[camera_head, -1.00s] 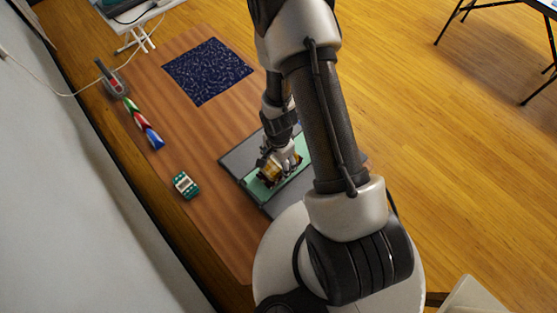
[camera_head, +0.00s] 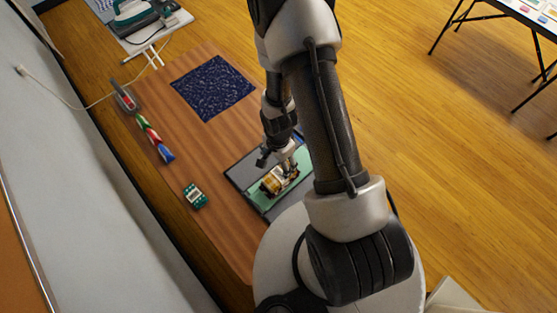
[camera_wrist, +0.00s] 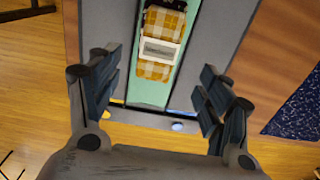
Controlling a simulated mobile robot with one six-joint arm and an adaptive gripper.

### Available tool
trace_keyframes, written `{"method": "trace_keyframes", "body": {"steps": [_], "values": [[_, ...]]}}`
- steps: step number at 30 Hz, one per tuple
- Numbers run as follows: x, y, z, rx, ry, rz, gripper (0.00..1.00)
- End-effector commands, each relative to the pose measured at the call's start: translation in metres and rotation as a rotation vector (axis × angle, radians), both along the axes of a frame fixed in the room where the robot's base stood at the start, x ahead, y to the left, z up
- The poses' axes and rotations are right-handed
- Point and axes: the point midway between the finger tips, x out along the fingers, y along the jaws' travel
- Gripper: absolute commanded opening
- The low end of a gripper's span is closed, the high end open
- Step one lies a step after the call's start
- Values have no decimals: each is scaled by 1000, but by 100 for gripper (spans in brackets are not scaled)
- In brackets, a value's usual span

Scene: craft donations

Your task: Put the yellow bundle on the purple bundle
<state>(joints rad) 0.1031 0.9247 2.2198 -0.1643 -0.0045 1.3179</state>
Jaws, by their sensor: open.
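The yellow bundle (camera_head: 272,184) is a yellow-and-white checked cloth bundle lying on the green strip of a grey flat device (camera_head: 243,181). In the wrist view the yellow bundle (camera_wrist: 164,24) shows a pale label band across it, beyond and between my fingers. My gripper (camera_head: 275,160) is just beside and above the bundle, apart from it. In the wrist view my gripper (camera_wrist: 160,103) has its fingers wide apart with nothing between them. I see no purple bundle; whether one is under the yellow bundle or behind my arm I cannot tell.
A green-and-white bundle (camera_head: 195,196) lies on the wooden table (camera_head: 205,150). A row of coloured bundles (camera_head: 154,138), a red-and-grey object (camera_head: 124,97) and a dark blue speckled mat (camera_head: 213,88) are farther back. An iron (camera_head: 133,12) stands beyond the table.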

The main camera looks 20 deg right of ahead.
Motion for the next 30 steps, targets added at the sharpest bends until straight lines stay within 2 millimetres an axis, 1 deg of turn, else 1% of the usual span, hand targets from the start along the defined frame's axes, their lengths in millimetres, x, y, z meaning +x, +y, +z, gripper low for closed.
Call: {"method": "trace_keyframes", "body": {"steps": [1, 4, 5, 7, 8, 9, 11, 12, 14, 15, 16, 17, 18, 20, 21, 23, 24, 26, 27, 30], "values": [[0, 0, 7, 0, 0, 1, 72], [5, -1, 20, -4, -11, 22, 72], [9, -1, 27, -7, -18, 37, 72], [18, -2, 52, -16, -40, 86, 72], [22, -2, 65, -20, -50, 114, 72], [27, -2, 85, -28, -65, 157, 72], [32, -1, 119, -41, -89, 231, 72], [34, -1, 142, -50, -103, 280, 72], [33, 0, 174, -64, -123, 354, 72], [31, 1, 195, -72, -136, 403, 72], [29, 2, 211, -80, -147, 440, 72], [26, 3, 226, -87, -157, 476, 72], [21, 5, 246, -97, -170, 526, 72], [11, 8, 273, -111, -191, 599, 72], [4, 10, 291, -121, -204, 648, 72], [-9, 12, 315, -137, -224, 722, 72], [-19, 14, 331, -148, -238, 771, 72], [-34, 18, 352, -164, -258, 846, 72], [-46, 20, 364, -175, -272, 895, 72], [-74, 25, 389, -204, -302, 1013, 72]]}}
